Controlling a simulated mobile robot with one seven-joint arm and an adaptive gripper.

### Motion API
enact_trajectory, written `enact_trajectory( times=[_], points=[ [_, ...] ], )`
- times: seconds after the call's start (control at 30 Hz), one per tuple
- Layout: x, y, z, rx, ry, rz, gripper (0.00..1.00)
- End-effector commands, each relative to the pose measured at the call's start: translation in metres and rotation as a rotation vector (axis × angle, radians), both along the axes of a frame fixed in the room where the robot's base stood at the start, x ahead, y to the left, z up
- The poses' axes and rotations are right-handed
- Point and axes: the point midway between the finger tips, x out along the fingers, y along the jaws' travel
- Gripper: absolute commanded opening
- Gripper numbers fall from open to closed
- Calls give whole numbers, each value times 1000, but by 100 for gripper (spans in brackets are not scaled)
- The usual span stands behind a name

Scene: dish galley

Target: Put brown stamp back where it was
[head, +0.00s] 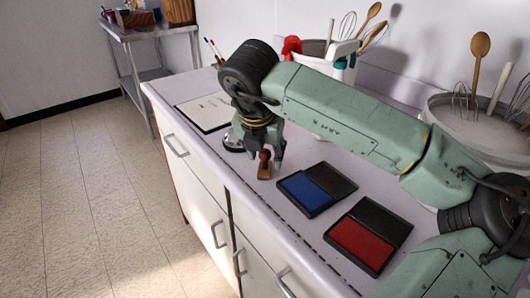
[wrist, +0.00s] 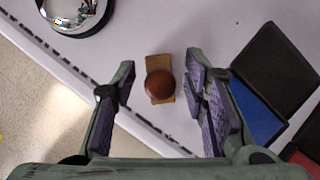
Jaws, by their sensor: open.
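The brown stamp (head: 264,165) stands upright on the white counter near its front edge. In the wrist view its round knob (wrist: 159,85) and rectangular wooden base (wrist: 163,62) show from above, between my open fingers. My gripper (head: 264,150) is open around or just above the stamp; the wrist view also shows both fingers (wrist: 162,95) apart from it. A blue ink pad (head: 310,190) and a red ink pad (head: 362,240) lie open to the right of the stamp. The blue pad also shows in the wrist view (wrist: 258,112).
A round shiny metal object (head: 233,141) sits just left of the stamp, and a paper on a board (head: 205,111) lies farther left. Large tubs with whisks and spoons (head: 465,118) stand along the back. The counter's front edge is close to the stamp.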

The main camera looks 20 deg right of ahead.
Motion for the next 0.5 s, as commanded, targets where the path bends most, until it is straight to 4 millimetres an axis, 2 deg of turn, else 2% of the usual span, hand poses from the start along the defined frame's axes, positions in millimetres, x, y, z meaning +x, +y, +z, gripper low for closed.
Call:
enact_trajectory(
  times=[0.27, 0.4, 0.5],
  points=[
    [0, 0, 1, 0, 0, 0, 41],
    [-1, 1, 8, -1, -1, 0, 41],
    [-7, 4, 23, -4, -3, -1, 41]
  ],
)
